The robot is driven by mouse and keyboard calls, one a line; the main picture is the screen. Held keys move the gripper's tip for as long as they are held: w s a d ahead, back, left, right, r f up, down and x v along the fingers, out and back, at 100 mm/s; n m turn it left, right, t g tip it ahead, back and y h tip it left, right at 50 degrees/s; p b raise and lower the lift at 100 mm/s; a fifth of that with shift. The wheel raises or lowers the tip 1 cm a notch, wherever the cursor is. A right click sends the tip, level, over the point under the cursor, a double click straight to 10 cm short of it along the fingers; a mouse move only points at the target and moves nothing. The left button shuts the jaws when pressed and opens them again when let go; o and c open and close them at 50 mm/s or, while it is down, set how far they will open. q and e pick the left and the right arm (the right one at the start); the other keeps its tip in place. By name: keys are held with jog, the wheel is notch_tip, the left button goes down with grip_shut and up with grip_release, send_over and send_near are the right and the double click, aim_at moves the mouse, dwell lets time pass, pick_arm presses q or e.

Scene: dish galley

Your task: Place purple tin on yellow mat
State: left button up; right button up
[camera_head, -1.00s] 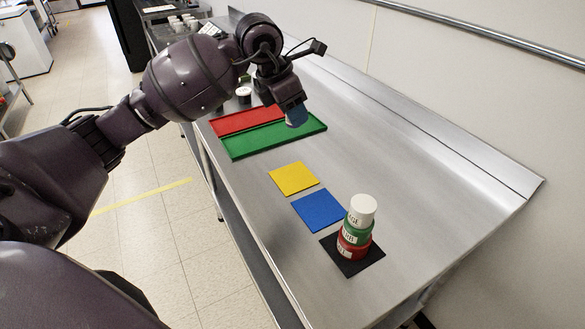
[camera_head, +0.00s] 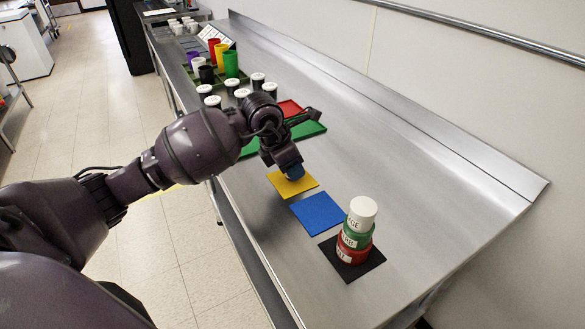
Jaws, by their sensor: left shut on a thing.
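My left gripper (camera_head: 288,163) points down over the far part of the yellow mat (camera_head: 289,187). It is shut on the purple tin (camera_head: 294,173), which looks bluish-purple and is mostly hidden by the fingers. The tin is over or just above the mat; I cannot tell whether it touches. The near half of the mat is bare. My right gripper is not in view.
A blue mat (camera_head: 318,214) lies nearer and is empty. A black mat (camera_head: 375,256) carries a stack of white, green and red tins (camera_head: 353,241). Red and green trays (camera_head: 308,129), several white-lidded jars (camera_head: 258,80) and coloured cups (camera_head: 231,64) stand farther back.

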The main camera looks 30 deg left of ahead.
pick_arm(q)
jog(key=shift+f, duration=0.35)
jog(key=shift+f, duration=0.15)
jog(key=o, duration=0.9)
jog(key=shift+o, duration=0.2)
jog(key=p+v, duration=0.1)
jog(key=v, duration=1.1)
